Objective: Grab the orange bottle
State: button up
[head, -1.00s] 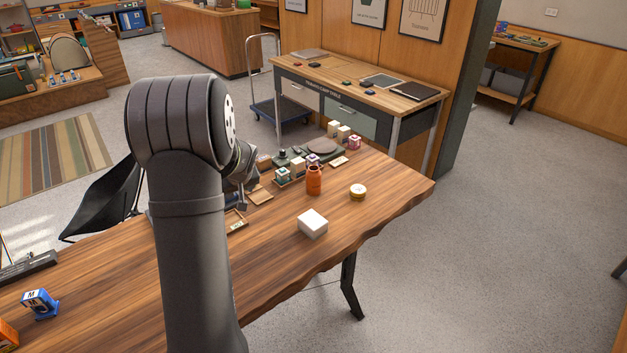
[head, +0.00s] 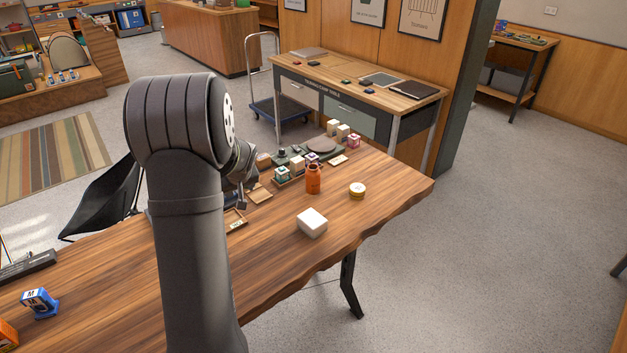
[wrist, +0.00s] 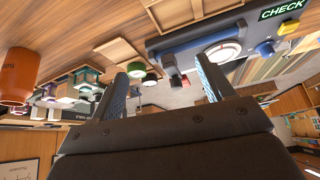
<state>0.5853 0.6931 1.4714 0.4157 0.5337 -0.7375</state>
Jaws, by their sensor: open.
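The orange bottle (head: 313,180) stands upright on the wooden table, right of my arm, in the head view. In the wrist view the bottle (wrist: 18,76) shows at the far left edge, inverted and partly cut off. My gripper (wrist: 162,74) has its two fingers spread with nothing held between them, and the bottle lies outside them to the left. In the head view my gripper (head: 243,192) is left of the bottle with a gap between them, partly hidden behind my arm.
A wooden tray (head: 235,220) lies below my gripper. The table's right end is clear.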

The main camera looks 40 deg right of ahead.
jog(key=s+d+r+m+g+h, duration=0.15)
jog(key=d+r+m, duration=0.25)
jog(key=d, duration=0.8)
jog(key=m+g+h, duration=0.1)
jog(key=m+g, duration=0.1)
jog(key=m, duration=0.3)
send_near(312, 171)
jog(key=x, duration=1.4)
jog(key=shift+w+d+r, duration=0.1)
jog(key=shift+w, duration=0.05)
jog(key=shift+c, duration=0.2)
jog(key=c, duration=1.1)
jog(key=shift+c, duration=0.2)
jog(key=shift+r, duration=0.1)
